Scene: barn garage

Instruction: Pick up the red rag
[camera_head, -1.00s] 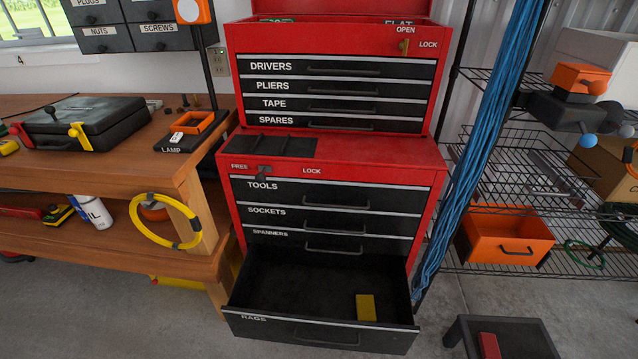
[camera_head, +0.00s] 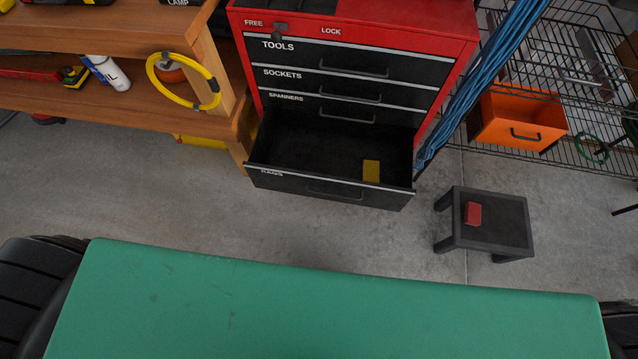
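A small red folded piece (camera_head: 473,213), which looks like the red rag, lies on the left part of a low black stool (camera_head: 510,222) on the floor, right of the red tool chest. A similar yellow folded piece (camera_head: 371,171) lies in the open bottom drawer (camera_head: 300,186) labelled RAGS. Neither of my grippers shows in the view.
The red tool chest (camera_head: 462,40) has its other visible drawers shut. A wooden bench (camera_head: 215,125) stands left; a wire rack with an orange bin (camera_head: 518,118) stands right. Blue cable (camera_head: 480,75) hangs beside the chest. Bare concrete floor lies around the stool.

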